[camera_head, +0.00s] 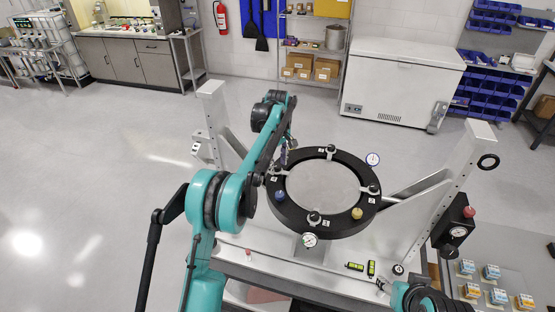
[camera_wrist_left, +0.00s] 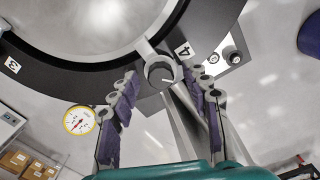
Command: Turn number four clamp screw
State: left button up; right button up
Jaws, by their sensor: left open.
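The number four clamp screw (camera_wrist_left: 160,72) is a dark round knob with a white line on its face, on the black ring (camera_wrist_left: 95,75) beside a "4" label (camera_wrist_left: 183,49). In the head view the black ring (camera_head: 335,225) lies in a white fixture. My left gripper (camera_wrist_left: 163,80) is open, and its two purple-padded fingers appear on either side of the knob in the wrist view. I cannot tell how far the fingertips are from it.
White fixture posts (camera_head: 214,120) stand left and right of the ring. A dial gauge (camera_head: 310,240) sits at the ring's front and another (camera_head: 373,159) at its upper right. A blue knob (camera_head: 280,196) and a yellow knob (camera_head: 357,213) are on the ring.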

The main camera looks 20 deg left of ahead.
aim_at(277, 166)
pick_arm(q)
notch_tip(277, 166, up, 12)
dwell(0.4)
jog(key=s+d+f+m+t+b, duration=0.1)
jog(key=s+f+m+t+b, duration=0.2)
jog(key=s+b, duration=0.5)
jog(key=s+d+f+m+t+b, duration=0.1)
jog(key=s+f+m+b, duration=0.35)
jog(key=s, duration=0.55)
jog(key=s+f+m+t+b, duration=0.3)
jog(key=s+f+b, duration=0.7)
jog(key=s+f, duration=0.9)
notch_tip(277, 166, down, 4)
jog(key=shift+s+d+f+m, duration=0.2)
jog(key=shift+d+m, duration=0.15)
jog(key=shift+m, duration=0.9)
